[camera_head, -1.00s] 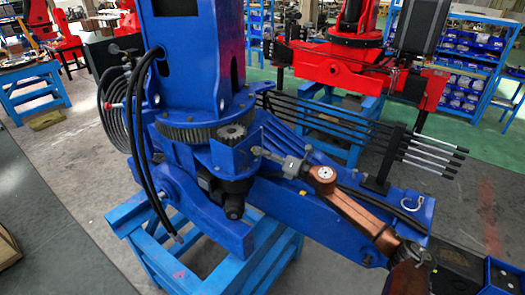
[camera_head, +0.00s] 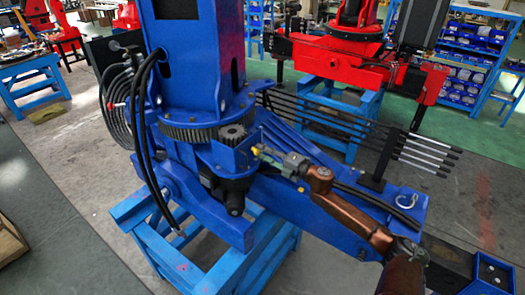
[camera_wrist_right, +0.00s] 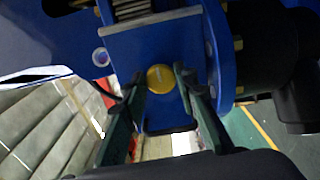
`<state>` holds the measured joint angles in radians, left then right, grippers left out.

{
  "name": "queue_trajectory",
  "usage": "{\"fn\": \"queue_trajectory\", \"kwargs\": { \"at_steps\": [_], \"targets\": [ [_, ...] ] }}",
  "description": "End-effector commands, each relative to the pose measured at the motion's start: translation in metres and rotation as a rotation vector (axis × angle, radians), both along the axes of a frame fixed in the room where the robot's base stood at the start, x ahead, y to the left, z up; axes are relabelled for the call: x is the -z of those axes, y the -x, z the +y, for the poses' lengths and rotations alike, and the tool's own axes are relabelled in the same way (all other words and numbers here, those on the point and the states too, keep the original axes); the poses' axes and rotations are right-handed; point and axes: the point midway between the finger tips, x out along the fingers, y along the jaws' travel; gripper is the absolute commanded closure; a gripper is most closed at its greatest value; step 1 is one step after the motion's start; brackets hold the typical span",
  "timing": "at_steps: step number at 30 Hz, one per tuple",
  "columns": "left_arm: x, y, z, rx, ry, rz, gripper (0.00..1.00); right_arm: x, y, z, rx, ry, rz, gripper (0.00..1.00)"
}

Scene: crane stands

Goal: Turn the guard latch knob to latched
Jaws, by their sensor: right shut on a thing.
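The guard latch knob is a small round yellow knob (camera_wrist_right: 160,78) on the blue guard plate (camera_wrist_right: 150,48) of the crane. In the head view the yellow knob (camera_head: 256,150) shows as a small spot beside the blue gear housing. My right gripper (camera_wrist_right: 160,76) has a dark finger on each side of the knob and is shut on it. In the head view my right gripper (camera_head: 263,153) reaches the knob from the right. A faint line crosses the knob's face, but I cannot tell which setting it marks. My left gripper is not in view.
The blue crane (camera_head: 195,70) stands on a light blue frame (camera_head: 215,260). A toothed pinion (camera_head: 232,133) sits close to the knob. Black hoses (camera_head: 140,130) hang at the left. Black rods (camera_head: 340,130) stand behind my right arm. A red crane (camera_head: 330,60) is farther back.

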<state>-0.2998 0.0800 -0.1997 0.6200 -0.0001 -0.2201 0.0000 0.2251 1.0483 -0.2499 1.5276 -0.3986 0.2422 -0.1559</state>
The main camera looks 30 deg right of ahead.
Motion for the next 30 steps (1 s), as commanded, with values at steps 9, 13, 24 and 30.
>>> {"fn": "queue_trajectory", "kwargs": {
  "at_steps": [9,13,24,30],
  "targets": [
    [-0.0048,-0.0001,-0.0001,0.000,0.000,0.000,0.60,0.0003,-0.0001,-0.0010,0.002,-0.058,0.024,0.97],
    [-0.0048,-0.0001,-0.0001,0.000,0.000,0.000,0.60,0.0006,-0.0001,-0.0010,0.002,-0.063,0.026,0.97],
    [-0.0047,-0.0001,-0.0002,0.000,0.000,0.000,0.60,0.0008,0.0000,-0.0008,0.001,-0.061,0.026,0.65],
    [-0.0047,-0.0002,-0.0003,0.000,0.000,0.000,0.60,0.0006,0.0000,-0.0005,0.001,-0.060,0.025,0.57]
  ]
}}
